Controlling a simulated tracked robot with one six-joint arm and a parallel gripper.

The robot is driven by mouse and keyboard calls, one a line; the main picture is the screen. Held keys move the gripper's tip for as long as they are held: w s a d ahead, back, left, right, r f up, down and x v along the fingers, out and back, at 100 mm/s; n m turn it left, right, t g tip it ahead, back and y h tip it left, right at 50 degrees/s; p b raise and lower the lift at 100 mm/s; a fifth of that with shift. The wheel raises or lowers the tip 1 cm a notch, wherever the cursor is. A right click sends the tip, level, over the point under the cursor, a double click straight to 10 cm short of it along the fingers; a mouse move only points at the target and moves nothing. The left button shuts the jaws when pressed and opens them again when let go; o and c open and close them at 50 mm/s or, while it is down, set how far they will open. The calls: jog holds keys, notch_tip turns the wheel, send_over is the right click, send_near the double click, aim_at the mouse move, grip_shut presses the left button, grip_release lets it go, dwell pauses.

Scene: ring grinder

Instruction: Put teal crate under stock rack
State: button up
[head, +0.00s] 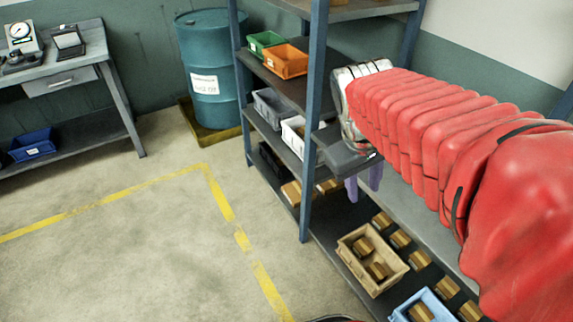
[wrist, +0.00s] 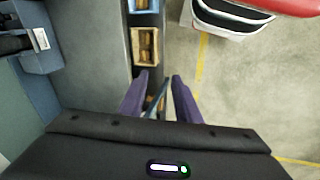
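No crate that I can clearly call teal shows in either view. The stock rack (head: 312,130) is blue-posted with grey shelves and fills the middle and right of the head view. My gripper (head: 363,190) has purple fingers and points down at the rack, above its lowest shelf. In the wrist view my gripper (wrist: 160,82) has its fingers apart, with nothing held between them. A blue rack post and brown blocks show beyond the gap. My red-sleeved arm hides part of the rack.
The rack holds green (head: 266,42), orange (head: 286,62), grey (head: 270,108), white (head: 293,135), tan (head: 345,248) and light blue (head: 428,300) crates. A dark blue bin (head: 33,146) sits under the bench (head: 60,75). A drum (head: 208,65) stands behind clear, yellow-lined floor.

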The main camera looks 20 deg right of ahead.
jog(key=s+a+t+y, duration=0.3)
jog(key=a+t, duration=0.1)
jog(key=a, duration=0.9)
jog(key=shift+s+r+m, duration=0.15)
jog(key=shift+s+m, duration=0.25)
